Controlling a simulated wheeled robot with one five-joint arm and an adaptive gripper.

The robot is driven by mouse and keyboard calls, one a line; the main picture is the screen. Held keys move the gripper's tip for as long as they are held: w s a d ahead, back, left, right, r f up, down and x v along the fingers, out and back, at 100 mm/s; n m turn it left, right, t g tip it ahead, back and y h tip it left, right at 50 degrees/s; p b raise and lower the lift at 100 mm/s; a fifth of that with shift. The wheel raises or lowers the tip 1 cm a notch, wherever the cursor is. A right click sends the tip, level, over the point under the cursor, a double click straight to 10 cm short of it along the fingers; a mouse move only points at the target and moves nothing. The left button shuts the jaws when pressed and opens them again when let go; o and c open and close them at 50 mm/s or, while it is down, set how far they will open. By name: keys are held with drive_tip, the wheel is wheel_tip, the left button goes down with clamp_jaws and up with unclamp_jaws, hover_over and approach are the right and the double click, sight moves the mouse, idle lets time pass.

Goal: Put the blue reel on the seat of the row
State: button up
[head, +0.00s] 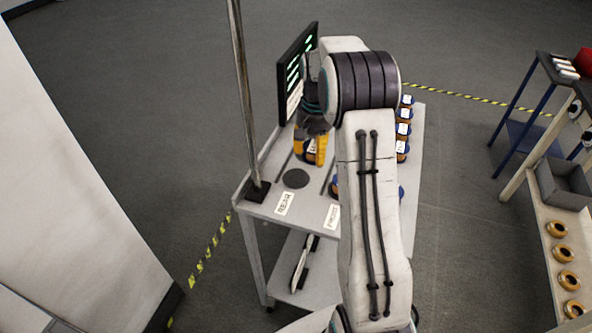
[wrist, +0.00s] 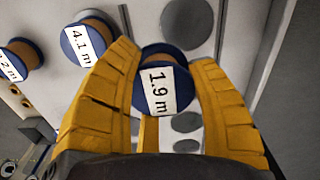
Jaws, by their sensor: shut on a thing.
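My gripper (head: 311,148) has yellow fingers. In the wrist view my gripper (wrist: 166,62) is shut on a blue reel (wrist: 149,105) with copper-coloured winding and a "1.9 m" label. The held reel also shows, partly covered by the fingers, in the head view (head: 311,157). It is over the grey cart top (head: 262,205); I cannot tell whether it touches. A dark round seat (head: 296,178) lies bare on the cart, nearer the camera than the gripper. Dark round seats also show in the wrist view, one (wrist: 187,23) beyond the reel and smaller ones (wrist: 187,122) between the fingers.
Several labelled blue reels stand along the cart's right side (head: 402,129); one reads "4.1 m" (wrist: 88,40). More are partly hidden by my arm. A metal post (head: 244,95) and a dark screen (head: 297,75) rise from the cart. A shelf with copper rings (head: 562,254) stands right.

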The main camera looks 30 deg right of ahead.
hover_over(296, 178)
wheel_tip(296, 178, down, 3)
drive_tip(key=shift+r, duration=0.15)
drive_tip(key=shift+f+p, duration=0.35)
drive_tip(key=shift+f, duration=1.7)
drive_tip(key=shift+f, duration=0.15)
drive_tip(key=o, duration=1.1)
drive_tip(key=shift+o, duration=0.2)
